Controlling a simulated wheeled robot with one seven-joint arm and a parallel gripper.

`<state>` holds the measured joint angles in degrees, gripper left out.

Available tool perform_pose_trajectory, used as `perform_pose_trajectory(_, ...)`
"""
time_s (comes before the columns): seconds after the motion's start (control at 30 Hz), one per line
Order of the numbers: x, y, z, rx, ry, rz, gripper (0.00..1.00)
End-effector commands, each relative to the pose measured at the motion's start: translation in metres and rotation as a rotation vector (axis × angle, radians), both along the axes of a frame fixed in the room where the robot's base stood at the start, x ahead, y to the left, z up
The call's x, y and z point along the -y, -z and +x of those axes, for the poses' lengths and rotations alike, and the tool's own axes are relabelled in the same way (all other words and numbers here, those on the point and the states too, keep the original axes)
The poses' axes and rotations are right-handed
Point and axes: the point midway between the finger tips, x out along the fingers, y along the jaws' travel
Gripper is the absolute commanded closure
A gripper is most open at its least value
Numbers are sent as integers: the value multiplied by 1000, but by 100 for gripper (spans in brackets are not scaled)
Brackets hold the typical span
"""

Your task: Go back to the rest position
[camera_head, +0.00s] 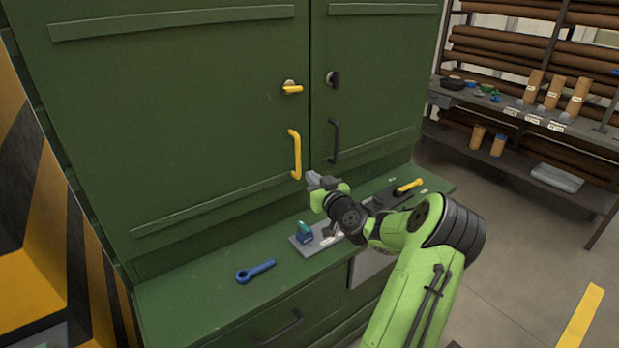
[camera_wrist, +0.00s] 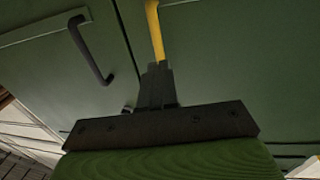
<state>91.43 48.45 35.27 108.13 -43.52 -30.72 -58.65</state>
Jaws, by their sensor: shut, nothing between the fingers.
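My gripper (camera_head: 313,180) is in front of the green cabinet (camera_head: 190,120), above the worktop ledge. Its fingers are shut with nothing between them, as the wrist view also shows (camera_wrist: 156,72). The fingertips are close to the lower end of the yellow door handle (camera_head: 295,155); I cannot tell whether they touch it. In the wrist view the yellow handle (camera_wrist: 155,30) rises just beyond the fingertips. A black handle (camera_head: 335,141) is on the right door, and both doors look closed.
On the green ledge (camera_head: 190,290) lie a blue wrench (camera_head: 256,271), a small blue-green block (camera_head: 304,232) and a yellow-handled tool (camera_head: 410,186). A shelf rack (camera_head: 530,120) with brown rolls stands at the right. Open floor (camera_head: 500,240) lies between it and the cabinet.

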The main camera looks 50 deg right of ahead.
Motion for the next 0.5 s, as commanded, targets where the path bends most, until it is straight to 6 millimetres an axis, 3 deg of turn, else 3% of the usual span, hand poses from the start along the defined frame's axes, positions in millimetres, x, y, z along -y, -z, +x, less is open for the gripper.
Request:
perform_pose_trajectory(0.3, -24, 3, -52, -4, 4, 1, 100)
perform_pose_trajectory(0.5, -29, 1, -61, -3, 2, 1, 100)
